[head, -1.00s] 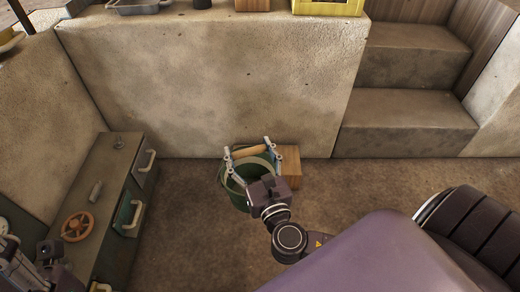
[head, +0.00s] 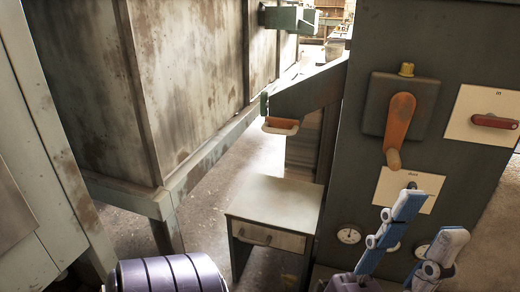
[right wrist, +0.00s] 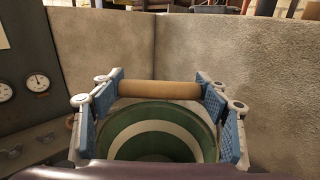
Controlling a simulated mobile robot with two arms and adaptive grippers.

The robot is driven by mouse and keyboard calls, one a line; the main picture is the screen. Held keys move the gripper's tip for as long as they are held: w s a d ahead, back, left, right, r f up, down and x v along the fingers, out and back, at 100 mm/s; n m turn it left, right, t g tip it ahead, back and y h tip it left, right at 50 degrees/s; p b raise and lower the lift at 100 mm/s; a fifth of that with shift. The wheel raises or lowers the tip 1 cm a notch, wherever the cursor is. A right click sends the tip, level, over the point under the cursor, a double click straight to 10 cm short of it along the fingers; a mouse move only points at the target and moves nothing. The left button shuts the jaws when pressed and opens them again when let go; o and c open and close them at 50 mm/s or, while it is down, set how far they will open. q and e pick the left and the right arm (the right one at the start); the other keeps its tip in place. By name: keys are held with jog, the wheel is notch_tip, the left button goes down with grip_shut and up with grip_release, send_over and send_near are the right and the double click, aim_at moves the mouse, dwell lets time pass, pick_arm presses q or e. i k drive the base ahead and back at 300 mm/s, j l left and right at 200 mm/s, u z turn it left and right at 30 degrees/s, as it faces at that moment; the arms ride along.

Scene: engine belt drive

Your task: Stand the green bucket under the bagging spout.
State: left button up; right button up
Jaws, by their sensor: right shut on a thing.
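The green bucket (right wrist: 122,152) hangs below the wooden handle grip (right wrist: 160,90) in the right wrist view; a pale band shows inside it. My right gripper (right wrist: 160,88) is shut on that grip, one finger at each end. The bucket and my right gripper are not in the head view. What looks like the bagging spout (head: 305,92) is a dark sloping chute on the left side of a dark machine, with an orange-brown lip (head: 281,126) below it. My left gripper (head: 432,213) is open and empty, in front of the machine's panel at lower right.
A low stand (head: 275,202) with a pale top and drawer is below the chute; its top looks bare. The machine panel (head: 355,170) carries an orange lever (head: 400,122) and gauges. A large stained bin (head: 195,75) stands at left. The right wrist view shows concrete walls (right wrist: 235,60).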

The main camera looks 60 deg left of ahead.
aim_at(281, 205)
jog(key=u, duration=0.45)
jog(key=l+u, duration=0.1)
jog(key=u, duration=0.8)
jog(key=l+u, duration=0.1)
jog(key=u, duration=1.2)
jog(key=k+u, duration=0.1)
jog(key=u, duration=0.35)
jog(key=l, duration=0.05)
